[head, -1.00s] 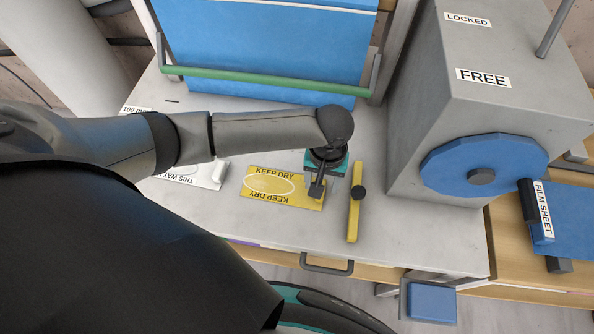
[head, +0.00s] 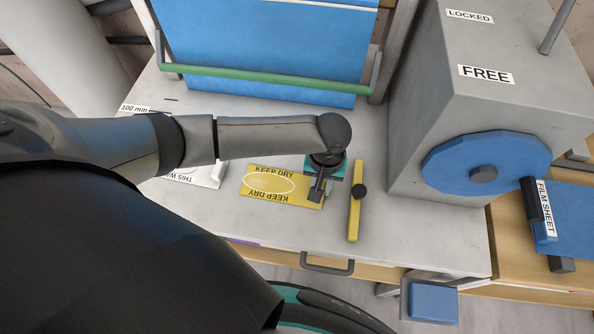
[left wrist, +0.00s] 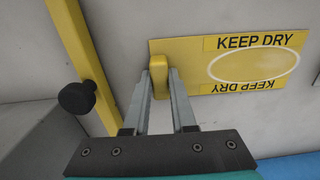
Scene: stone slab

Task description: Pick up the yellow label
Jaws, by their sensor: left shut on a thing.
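The yellow label (head: 270,190) lies on the grey slab, printed KEEP DRY on both long edges with a pale oval ring in its middle. It also shows in the left wrist view (left wrist: 200,82), with a raised yellow tab (left wrist: 159,72) at one end. My left gripper (head: 317,195) is over the label's right end. In the left wrist view my left gripper (left wrist: 160,80) has its two fingers on either side of the tab, shut on it. The label looks flat on the slab. My right gripper is not in view.
A yellow bar (head: 355,205) with a black knob (head: 359,191) lies just right of the label. A white THIS WAY label (head: 205,174) lies to its left. A grey box (head: 440,110) with a blue wheel stands right; a green rail (head: 270,82) crosses behind.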

